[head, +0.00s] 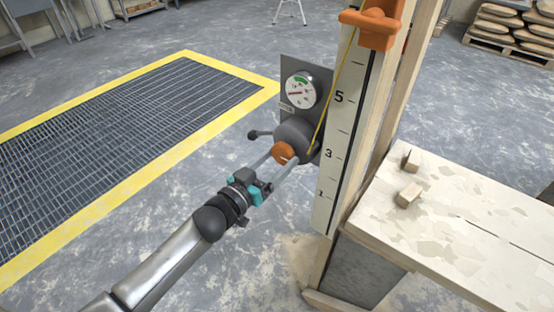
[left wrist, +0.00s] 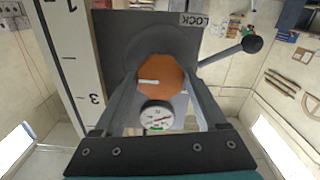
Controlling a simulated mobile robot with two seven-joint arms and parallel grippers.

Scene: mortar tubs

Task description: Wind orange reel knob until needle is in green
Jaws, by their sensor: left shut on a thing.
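The orange reel knob (head: 283,153) sits on the front of a dark grey reel (head: 296,135) on a post. My left gripper (head: 285,158) is shut on the knob, one finger on each side. In the left wrist view the knob (left wrist: 161,77) shows between the fingers, with a white mark pointing left. The round gauge (head: 300,90) above the reel has a green band at the top of its dial. Its red needle points left, outside the green. The gauge (left wrist: 157,117) appears upside down in the left wrist view. My right gripper is not in view.
A lever with a black ball (left wrist: 252,43) sticks out near a LOCK label (left wrist: 193,20). A yellow cord (head: 331,90) runs from the reel up to an orange block (head: 376,27) on the scaled post. A bench (head: 450,200) with small wooden blocks stands right.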

